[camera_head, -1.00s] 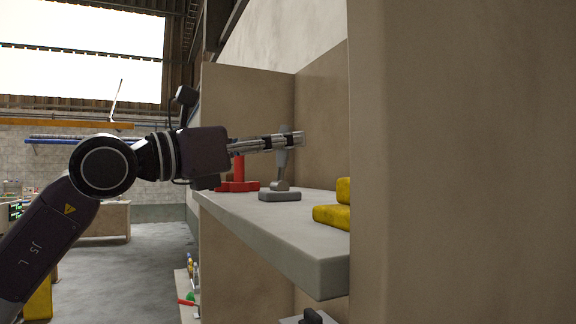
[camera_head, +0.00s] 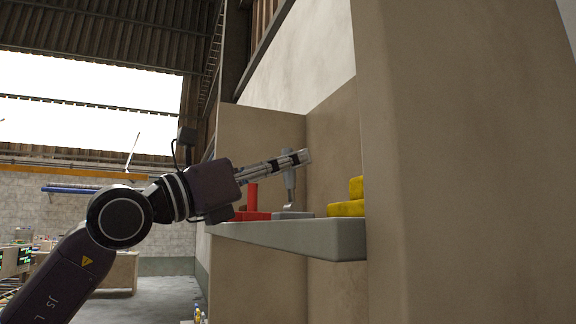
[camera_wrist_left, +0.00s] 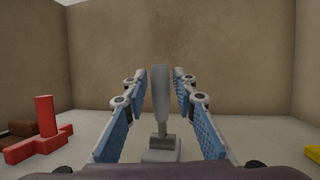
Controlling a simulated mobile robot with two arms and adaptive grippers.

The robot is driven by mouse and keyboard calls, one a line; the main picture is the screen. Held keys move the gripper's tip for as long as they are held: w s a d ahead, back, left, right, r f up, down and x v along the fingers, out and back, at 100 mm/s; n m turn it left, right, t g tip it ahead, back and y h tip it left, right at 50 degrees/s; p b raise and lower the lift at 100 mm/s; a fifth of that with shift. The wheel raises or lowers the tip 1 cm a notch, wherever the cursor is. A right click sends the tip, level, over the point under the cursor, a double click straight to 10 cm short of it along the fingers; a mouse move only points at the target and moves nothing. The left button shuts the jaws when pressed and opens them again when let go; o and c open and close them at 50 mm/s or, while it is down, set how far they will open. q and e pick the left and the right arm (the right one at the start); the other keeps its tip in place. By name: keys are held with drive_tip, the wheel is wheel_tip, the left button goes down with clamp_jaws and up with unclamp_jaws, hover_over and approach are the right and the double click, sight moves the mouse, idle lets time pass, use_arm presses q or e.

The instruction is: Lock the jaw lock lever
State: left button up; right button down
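The jaw lock lever (camera_head: 290,182) is a grey upright bar on a small grey base (camera_head: 293,215) on the shelf. In the left wrist view the lever (camera_wrist_left: 161,98) stands nearly upright between my two blue-padded fingers, with visible gaps on both sides. Its base (camera_wrist_left: 161,152) shows below, partly cut off by my gripper body. My left gripper (camera_head: 300,158) reaches in from the left at the lever's upper part and hides some of it. In the left wrist view the left gripper (camera_wrist_left: 160,76) is open around the lever, not pressing it. My right gripper is out of view.
A red block with an upright post (camera_head: 252,198) stands on the shelf left of the lever. Yellow blocks (camera_head: 346,208) lie to its right. The grey shelf (camera_head: 330,240) has beige walls behind and beside it. A large beige panel (camera_head: 460,180) fills the right.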

use_arm(q)
drive_tip(key=shift+o, duration=0.7)
drive_tip(key=shift+a+f, duration=0.15)
drive_tip(key=shift+a, duration=0.05)
drive_tip(key=v, duration=1.1)
drive_tip(key=shift+s+a, duration=0.25)
drive_tip(key=shift+s, duration=0.05)
drive_tip(key=shift+f, duration=0.1)
